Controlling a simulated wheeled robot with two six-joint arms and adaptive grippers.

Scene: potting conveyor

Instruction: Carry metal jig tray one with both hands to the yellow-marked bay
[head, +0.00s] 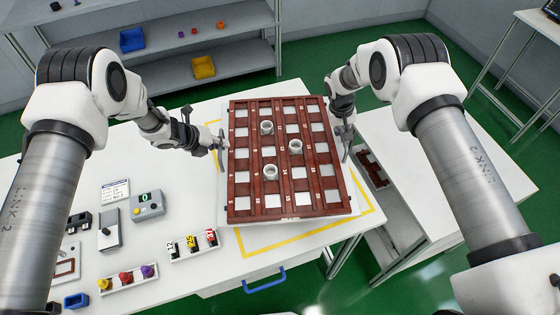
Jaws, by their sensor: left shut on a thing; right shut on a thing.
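The jig tray (281,150) is a reddish-brown grid with pale square pockets. The yellow-marked bay (284,245) is a yellow outline on the white table. The tray covers most of it; its front line, lower right corner and part of its upper left corner show. I cannot tell whether the tray touches the table. The tray's upper right part reaches past the table edge.
A lower white cabinet (400,165) stands right. Shelves (215,60) with blue and yellow bins stand behind.

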